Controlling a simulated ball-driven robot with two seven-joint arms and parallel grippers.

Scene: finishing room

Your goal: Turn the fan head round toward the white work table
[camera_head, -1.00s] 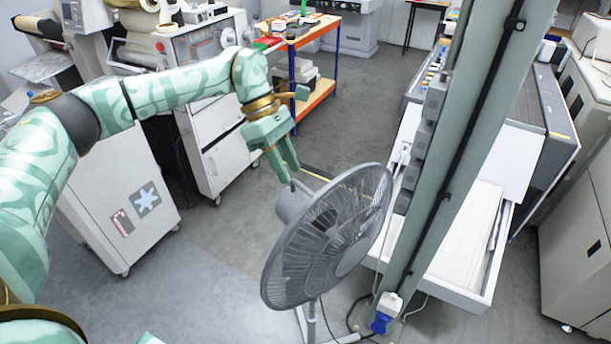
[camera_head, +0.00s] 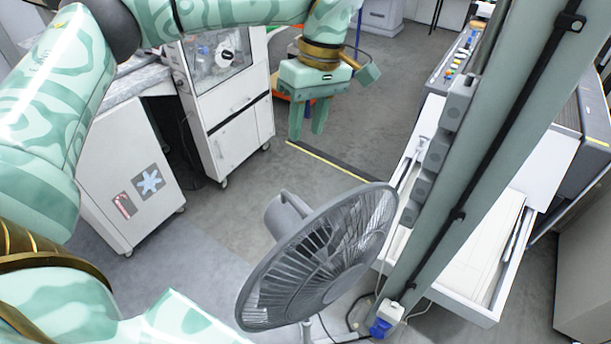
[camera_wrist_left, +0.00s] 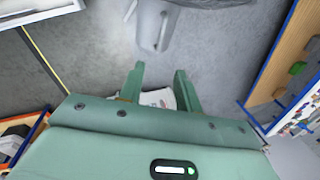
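The grey standing fan has a round grille head (camera_head: 325,255), tilted in the head view, with its motor housing (camera_head: 284,214) behind it at the upper left. The grille faces toward the lower right. My left gripper (camera_head: 307,137) is open and empty, fingers pointing down, above and apart from the housing. In the left wrist view the open fingers (camera_wrist_left: 160,78) have the grey housing (camera_wrist_left: 155,25) beyond them, not between them. The white work table (camera_head: 472,245) is right of the fan, partly hidden by a grey-green column. My right gripper is not in view.
The column (camera_head: 470,170) with grey boxes stands close to the fan's right. A blue plug (camera_head: 381,326) and cables lie near its foot. White cabinets (camera_head: 125,185) stand at the left. Grey floor is open between cabinets and fan.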

